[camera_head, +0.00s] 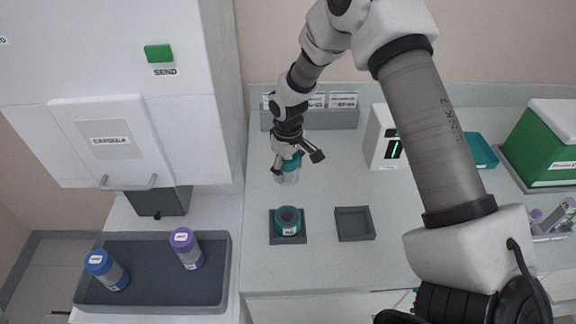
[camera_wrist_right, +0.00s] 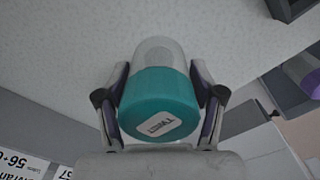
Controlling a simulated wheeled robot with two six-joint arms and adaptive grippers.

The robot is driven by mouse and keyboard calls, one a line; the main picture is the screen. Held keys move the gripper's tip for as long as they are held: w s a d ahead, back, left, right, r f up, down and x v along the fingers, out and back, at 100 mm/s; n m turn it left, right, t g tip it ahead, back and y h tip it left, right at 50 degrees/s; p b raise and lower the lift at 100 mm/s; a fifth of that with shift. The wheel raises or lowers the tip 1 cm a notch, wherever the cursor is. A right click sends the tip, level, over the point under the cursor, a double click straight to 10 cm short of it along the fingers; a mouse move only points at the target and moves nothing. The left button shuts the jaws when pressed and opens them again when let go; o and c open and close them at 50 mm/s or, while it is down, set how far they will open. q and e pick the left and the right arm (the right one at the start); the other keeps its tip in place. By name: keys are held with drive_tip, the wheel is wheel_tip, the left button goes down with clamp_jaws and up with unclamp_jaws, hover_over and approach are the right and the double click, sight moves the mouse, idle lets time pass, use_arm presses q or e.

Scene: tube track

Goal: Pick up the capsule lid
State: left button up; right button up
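The capsule lid (camera_head: 288,176) has a teal collar and a clear dome. In the head view it hangs from my right gripper (camera_head: 291,161), dome downward, behind the capsule body. The right wrist view shows the lid (camera_wrist_right: 160,100), with its TWIST label, between both fingers of my right gripper (camera_wrist_right: 160,98), which press on the collar's sides. I cannot tell how high it is above the counter. The teal-topped capsule body (camera_head: 287,221) stands upright in a dark square holder (camera_head: 275,239). My left gripper is not in view.
An empty dark square tray (camera_head: 355,224) lies right of the holder. A white device with a display (camera_head: 384,137) stands behind it. At left, a dark tray (camera_head: 146,300) holds a blue-capped tube (camera_head: 107,271) and a purple-capped tube (camera_head: 187,249), below a white cabinet (camera_head: 110,140).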

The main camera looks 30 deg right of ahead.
drive_tip(key=c, duration=0.5)
wheel_tip(320, 180, up, 10)
drive_tip(key=shift+f+b, duration=0.1)
drive_tip(key=shift+b, duration=0.9)
drive_tip(key=shift+w+d, duration=0.1)
drive_tip(key=shift+w, duration=0.05)
